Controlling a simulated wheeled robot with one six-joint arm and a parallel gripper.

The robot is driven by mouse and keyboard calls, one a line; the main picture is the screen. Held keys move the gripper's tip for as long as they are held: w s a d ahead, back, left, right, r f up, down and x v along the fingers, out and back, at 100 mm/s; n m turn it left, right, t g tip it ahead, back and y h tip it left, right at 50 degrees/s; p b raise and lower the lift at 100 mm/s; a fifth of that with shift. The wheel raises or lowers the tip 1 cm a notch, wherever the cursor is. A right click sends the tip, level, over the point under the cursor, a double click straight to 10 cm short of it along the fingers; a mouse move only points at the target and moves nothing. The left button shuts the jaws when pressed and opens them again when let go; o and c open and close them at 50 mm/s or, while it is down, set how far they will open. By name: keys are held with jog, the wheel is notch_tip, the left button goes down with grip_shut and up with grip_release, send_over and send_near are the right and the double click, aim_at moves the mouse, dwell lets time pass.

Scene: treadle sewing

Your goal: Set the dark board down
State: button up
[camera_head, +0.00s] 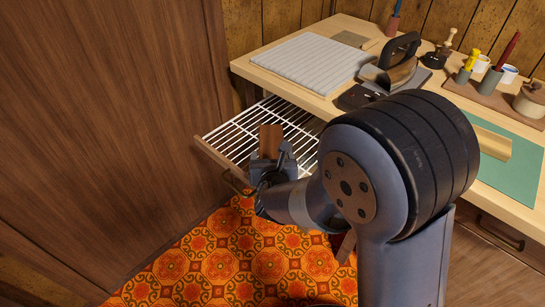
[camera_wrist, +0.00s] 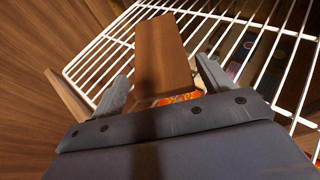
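The dark board (camera_wrist: 163,55) is a plain reddish-brown slab. In the wrist view it lies between the two fingers of my gripper (camera_wrist: 162,78), with a narrow gap on each side, so the gripper looks open around its near end. The head view shows the board (camera_head: 270,137) over the white wire rack (camera_head: 237,137), with my gripper (camera_head: 271,163) at its near end. The rack (camera_wrist: 110,45) passes behind the board in the wrist view. I cannot tell whether the board's underside touches the wires.
The rack sits in a pulled-out wooden frame below the bench (camera_head: 262,69). A tall brown cabinet (camera_head: 110,120) stands close on the left. A pale ribbed pad (camera_head: 313,62), an iron (camera_head: 395,72) and a green mat (camera_head: 510,165) lie on the bench. Patterned orange carpet (camera_head: 225,262) is below.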

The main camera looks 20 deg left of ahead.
jog(key=shift+o, duration=0.9)
jog(key=shift+f, duration=0.2)
jog(key=shift+r, duration=0.1)
jog(key=shift+r+p, duration=0.65)
jog(key=shift+p, duration=0.25)
jog(key=p+v, duration=0.1)
jog(key=v, duration=0.9)
jog(key=shift+s+d+r+p, duration=0.1)
jog(key=shift+s+p, duration=0.1)
jog(key=shift+p, duration=0.2)
jog(key=shift+v, duration=0.75)
jog(key=shift+c, duration=0.3)
